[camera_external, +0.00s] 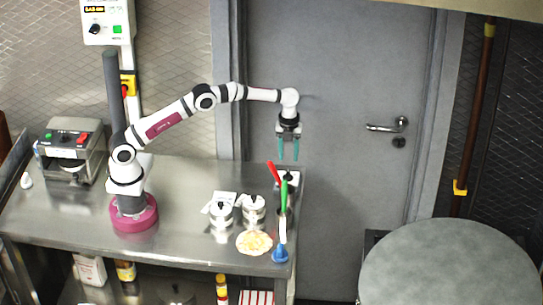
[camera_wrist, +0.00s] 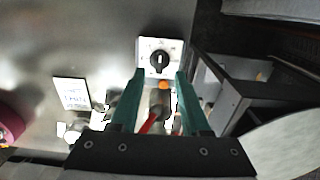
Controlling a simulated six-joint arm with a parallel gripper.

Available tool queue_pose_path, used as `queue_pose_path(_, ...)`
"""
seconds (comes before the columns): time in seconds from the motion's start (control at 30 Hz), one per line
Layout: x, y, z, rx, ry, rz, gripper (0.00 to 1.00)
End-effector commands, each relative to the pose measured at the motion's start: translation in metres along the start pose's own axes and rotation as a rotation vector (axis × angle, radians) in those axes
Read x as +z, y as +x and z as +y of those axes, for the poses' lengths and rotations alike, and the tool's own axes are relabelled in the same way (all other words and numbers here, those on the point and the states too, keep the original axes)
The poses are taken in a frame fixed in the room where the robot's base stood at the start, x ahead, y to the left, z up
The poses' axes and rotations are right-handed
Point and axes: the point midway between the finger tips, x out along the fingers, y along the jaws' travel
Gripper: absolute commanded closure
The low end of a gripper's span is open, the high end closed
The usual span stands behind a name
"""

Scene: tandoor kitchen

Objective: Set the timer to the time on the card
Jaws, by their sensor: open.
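The timer (camera_wrist: 146,45) is a pale square plate with a black round knob (camera_wrist: 159,61). It lies near the right end of the steel counter, and in the external view the timer (camera_external: 291,178) is partly hidden behind coloured handles. The knob's pointer looks roughly upright in the wrist view, but the scale marks are too small to read. A white card (camera_wrist: 72,93) with dark print lies left of the timer; its text is not legible. My gripper (camera_external: 288,158) hangs pointing down above the timer, apart from it. In the wrist view its teal fingers (camera_wrist: 159,74) are open and empty, framing the knob.
Red, green and blue-ended utensils (camera_external: 284,195) stand upright just in front of the timer. A grey round surface (camera_external: 450,265) stands at right. The counter's middle (camera_external: 185,205) is clear.

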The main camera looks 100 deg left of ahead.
Motion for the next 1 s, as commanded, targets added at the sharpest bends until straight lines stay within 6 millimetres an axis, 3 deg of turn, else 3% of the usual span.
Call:
queue_pose_path(0.1, 0.000, -0.039, -0.001, -0.006, 0.001, -0.002, 0.54)
queue_pose_path(0.3, 0.000, -0.083, -0.001, -0.003, 0.001, 0.000, 0.54)
queue_pose_path(0.5, 0.000, -0.096, 0.000, 0.000, 0.001, 0.000, 0.54)
queue_pose_path(0.87, -0.001, -0.097, 0.000, 0.000, -0.001, 0.000, 0.54)
queue_pose_path(0.93, -0.009, -0.106, 0.003, 0.000, -0.027, -0.002, 0.54)
queue_pose_path(1.0, -0.032, -0.129, 0.013, 0.005, -0.108, -0.012, 0.54)
